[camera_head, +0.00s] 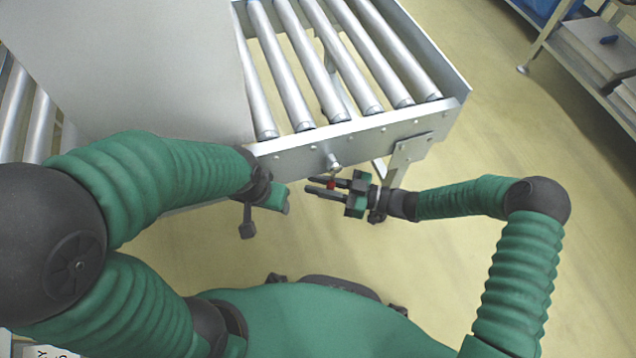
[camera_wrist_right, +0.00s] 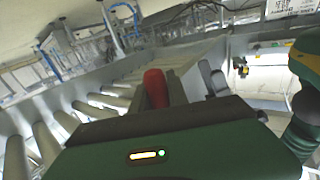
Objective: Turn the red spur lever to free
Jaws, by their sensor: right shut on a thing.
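The spur lever sits on the front side rail of the roller conveyor. Its metal hub and arm (camera_head: 333,163) come out of the rail, and its red grip (camera_head: 331,184) hangs below. My right gripper (camera_head: 309,186) comes from the right and is shut on the red grip, its fingertips reaching past it to the left. In the right wrist view the red grip (camera_wrist_right: 155,88) stands up just beyond my green gripper body, partly hidden. My left gripper (camera_head: 272,196) is left of the lever, below the rail; its fingers do not show clearly.
The conveyor's side rail (camera_head: 420,122) runs just above both grippers, with rollers behind it. A large grey panel (camera_head: 130,65) covers the conveyor's left part. A shelf (camera_head: 590,85) stands at the upper right. The floor (camera_head: 520,130) right of the conveyor is clear.

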